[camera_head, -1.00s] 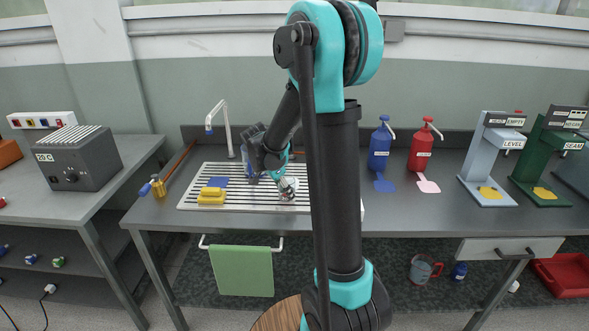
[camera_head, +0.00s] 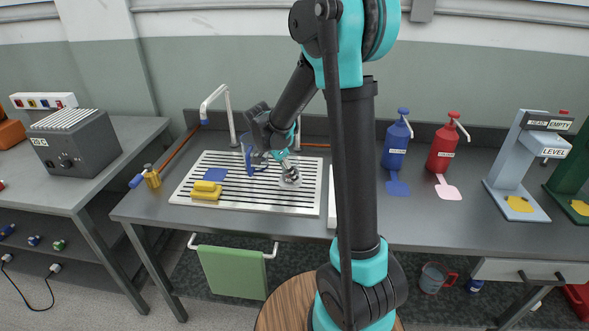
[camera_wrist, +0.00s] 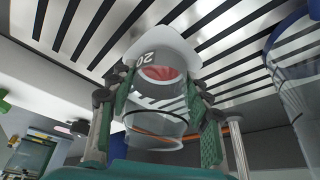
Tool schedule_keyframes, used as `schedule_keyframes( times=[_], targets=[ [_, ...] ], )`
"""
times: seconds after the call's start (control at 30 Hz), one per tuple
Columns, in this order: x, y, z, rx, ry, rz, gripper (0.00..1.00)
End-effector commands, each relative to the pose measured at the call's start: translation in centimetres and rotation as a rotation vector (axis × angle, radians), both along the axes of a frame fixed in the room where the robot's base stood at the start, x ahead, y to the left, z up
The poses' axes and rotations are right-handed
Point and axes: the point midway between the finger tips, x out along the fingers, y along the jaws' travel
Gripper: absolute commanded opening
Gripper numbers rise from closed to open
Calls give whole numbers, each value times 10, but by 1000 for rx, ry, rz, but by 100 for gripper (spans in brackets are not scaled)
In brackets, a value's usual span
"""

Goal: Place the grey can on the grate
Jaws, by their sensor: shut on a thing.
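My gripper (camera_head: 284,165) is over the right part of the slatted metal grate (camera_head: 311,168) and points down at it. It is shut on the grey can (camera_head: 290,178), a small shiny piece in the head view. I cannot tell whether the can touches the grate.
A blue-edged item (camera_head: 247,152) stands just left of my gripper; a clear blue-rimmed vessel (camera_wrist: 296,75) is close in the wrist view. A tap (camera_head: 229,110) rises behind. Blue and red pump bottles stand right.

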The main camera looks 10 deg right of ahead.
Motion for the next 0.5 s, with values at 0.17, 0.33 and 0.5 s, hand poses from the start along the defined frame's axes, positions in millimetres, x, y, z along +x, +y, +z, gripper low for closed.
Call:
schedule_keyframes(
  times=[0.17, 0.33, 0.5],
  targets=[
    [0, 0, 0, 0, 0, 0, 26],
    [0, 0, -3, 0, 0, 0, 53],
    [0, 0, -3, 0, 0, 0, 70]
  ],
)
